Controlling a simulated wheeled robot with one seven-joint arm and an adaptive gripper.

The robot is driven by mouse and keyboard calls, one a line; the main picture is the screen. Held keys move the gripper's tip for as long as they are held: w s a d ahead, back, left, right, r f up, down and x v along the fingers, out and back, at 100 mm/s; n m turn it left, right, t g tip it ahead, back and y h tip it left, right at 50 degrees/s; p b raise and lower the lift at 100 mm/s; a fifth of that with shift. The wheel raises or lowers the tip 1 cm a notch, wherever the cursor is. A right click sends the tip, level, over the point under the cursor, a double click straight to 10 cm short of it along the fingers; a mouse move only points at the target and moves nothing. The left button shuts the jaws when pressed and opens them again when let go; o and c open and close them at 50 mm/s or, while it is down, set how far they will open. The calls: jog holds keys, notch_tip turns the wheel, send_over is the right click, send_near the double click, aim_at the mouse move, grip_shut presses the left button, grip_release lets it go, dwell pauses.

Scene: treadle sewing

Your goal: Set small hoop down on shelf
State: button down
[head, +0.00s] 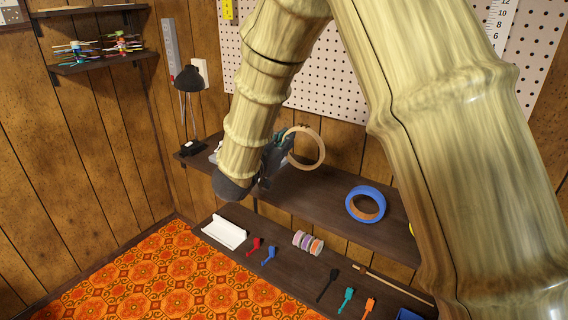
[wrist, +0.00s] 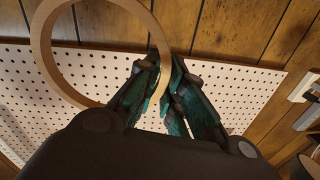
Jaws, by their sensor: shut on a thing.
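The small hoop (head: 308,147) is a light wooden ring, held upright a little above the dark wooden shelf (head: 330,197) in the head view. My gripper (head: 284,138) is shut on the left side of its rim. In the wrist view, the hoop (wrist: 41,48) shows as a large ring at the upper left, and the teal and black fingers of my gripper (wrist: 163,82) pinch its right side. My arm hides part of the shelf and the wall behind.
A blue ring with a wooden ring inside (head: 366,188) lies on the shelf to the right. Shelf between gripper and blue ring looks clear.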

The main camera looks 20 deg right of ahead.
jog(key=shift+w+f+m+g+h+b, duration=0.25)
jog(key=shift+f+b, duration=0.3)
jog(key=shift+b, duration=0.65)
jog(key=shift+w+f+m+g+h+b, duration=0.15)
jog(key=shift+f+m+g+h+b, duration=0.25)
jog(key=shift+b, duration=0.75)
jog(key=shift+f, duration=0.15)
jog(key=shift+f, duration=0.1)
jog(key=shift+f+b, duration=2.35)
jog(key=shift+f, duration=0.05)
jog(key=shift+f, duration=0.35)
jog(key=c, duration=1.5)
grip_release()
jog(key=shift+o, duration=0.2)
jog(key=shift+s, duration=0.1)
jog(key=v, duration=1.1)
jog(key=shift+s+a, duration=0.3)
